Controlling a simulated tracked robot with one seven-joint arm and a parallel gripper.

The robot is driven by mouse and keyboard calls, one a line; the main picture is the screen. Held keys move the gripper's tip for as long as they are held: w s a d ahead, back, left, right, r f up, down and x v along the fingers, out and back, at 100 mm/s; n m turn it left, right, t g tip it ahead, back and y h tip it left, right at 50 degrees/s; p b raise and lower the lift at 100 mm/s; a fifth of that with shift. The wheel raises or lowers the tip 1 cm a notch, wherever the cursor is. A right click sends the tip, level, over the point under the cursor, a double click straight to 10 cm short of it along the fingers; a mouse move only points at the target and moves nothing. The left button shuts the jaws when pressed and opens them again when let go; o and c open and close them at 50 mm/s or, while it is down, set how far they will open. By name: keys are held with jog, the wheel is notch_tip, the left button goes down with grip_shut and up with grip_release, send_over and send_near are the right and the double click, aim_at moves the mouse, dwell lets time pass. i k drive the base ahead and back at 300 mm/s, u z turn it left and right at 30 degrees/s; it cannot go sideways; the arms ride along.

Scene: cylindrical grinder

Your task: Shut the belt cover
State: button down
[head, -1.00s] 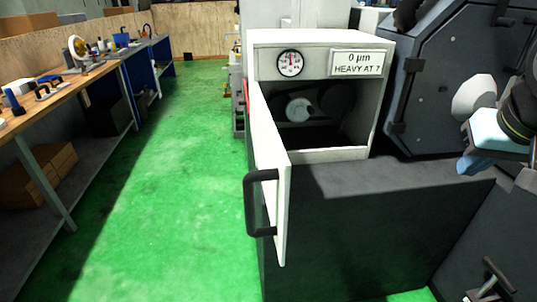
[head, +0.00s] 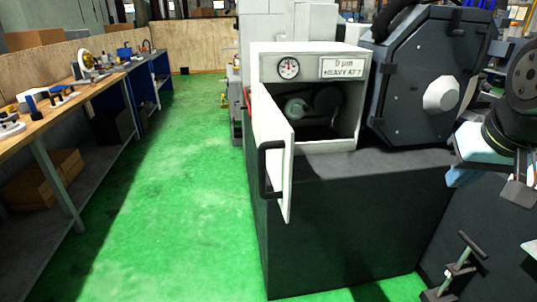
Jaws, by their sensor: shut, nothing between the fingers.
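The belt cover (head: 273,150) is a white panel hinged at the left side of the white belt housing (head: 310,60). It stands open and swings out toward me, with a black bow handle (head: 266,168) on its outer face near the free edge. The housing's dark inside shows pulleys (head: 297,107). My gripper (head: 517,192) is at the right edge, partly in view, shut and empty. It is well to the right of the cover and apart from it.
A dark machine base (head: 350,220) lies below the housing. A dark angular guard (head: 425,80) stands to its right. A T-handled lever (head: 465,262) stands at lower right. Green floor (head: 180,190) is clear between the machine and the workbench (head: 55,118) at left.

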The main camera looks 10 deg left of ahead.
aim_at(275, 152)
jog(key=u, duration=0.05)
jog(key=k, duration=1.1)
jog(key=u, duration=0.7)
jog(key=i, duration=1)
jog(key=k, duration=0.45)
jog(key=u, duration=0.4)
jog(key=i, duration=0.25)
jog(key=u, duration=0.05)
